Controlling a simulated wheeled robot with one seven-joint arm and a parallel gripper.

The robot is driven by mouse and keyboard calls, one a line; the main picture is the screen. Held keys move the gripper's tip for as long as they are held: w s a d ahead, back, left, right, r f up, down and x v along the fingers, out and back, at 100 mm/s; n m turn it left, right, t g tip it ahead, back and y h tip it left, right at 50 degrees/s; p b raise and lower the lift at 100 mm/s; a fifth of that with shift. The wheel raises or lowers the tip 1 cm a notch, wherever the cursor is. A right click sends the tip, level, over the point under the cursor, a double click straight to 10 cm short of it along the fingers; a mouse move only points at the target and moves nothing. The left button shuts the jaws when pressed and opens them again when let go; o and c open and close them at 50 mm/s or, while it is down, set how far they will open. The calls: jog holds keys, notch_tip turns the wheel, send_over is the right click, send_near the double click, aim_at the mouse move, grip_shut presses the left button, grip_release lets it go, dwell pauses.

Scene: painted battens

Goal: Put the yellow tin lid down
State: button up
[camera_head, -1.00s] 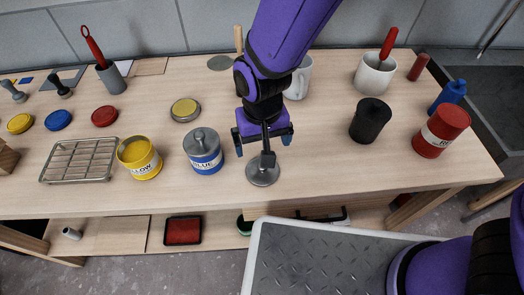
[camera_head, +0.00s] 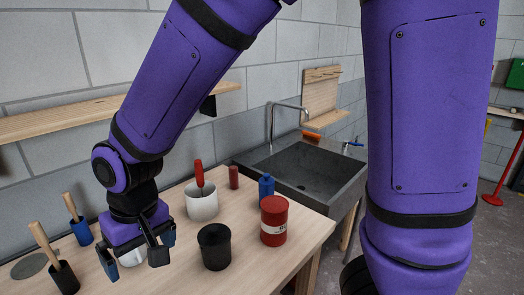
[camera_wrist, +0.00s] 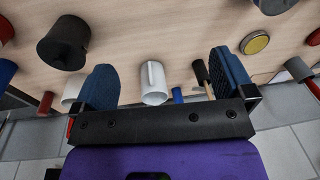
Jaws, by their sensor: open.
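My gripper (camera_head: 133,259) is open and hangs above the table at the left of the head view. In the wrist view its blue fingers are spread wide with nothing held between them. A grey round thing (camera_wrist: 273,5), cut by the wrist view's top edge, may be a lid or a tin top; I cannot tell which. A yellow-faced disc with a grey rim (camera_wrist: 255,43) lies on the table.
A black cup (camera_head: 214,247), a red tin (camera_head: 274,221), a blue bottle (camera_head: 266,188) and a white pot (camera_head: 202,206) with a red-handled tool stand right of my gripper. Wooden-handled tools in holders (camera_head: 64,276) stand at left. A sink (camera_head: 305,172) lies beyond the table.

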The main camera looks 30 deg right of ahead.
jog(key=d+r+m+t, duration=0.1)
jog(key=d+r, duration=0.7)
jog(key=d, duration=0.2)
jog(key=s+d+r+m+t, duration=0.1)
jog(key=s+d+r, duration=0.1)
jog(key=d, duration=0.3)
jog(key=s+d+r+t, duration=0.1)
jog(key=s+d+r, duration=0.2)
jog(key=d, duration=0.3)
jog(key=s+d+r+m+t+h, duration=0.1)
jog(key=s+d+r, duration=0.2)
jog(key=s+d, duration=0.2)
jog(key=shift+d+r+m+t, duration=0.25)
jog(key=shift+d+m+t, duration=0.05)
jog(key=shift+d, duration=0.1)
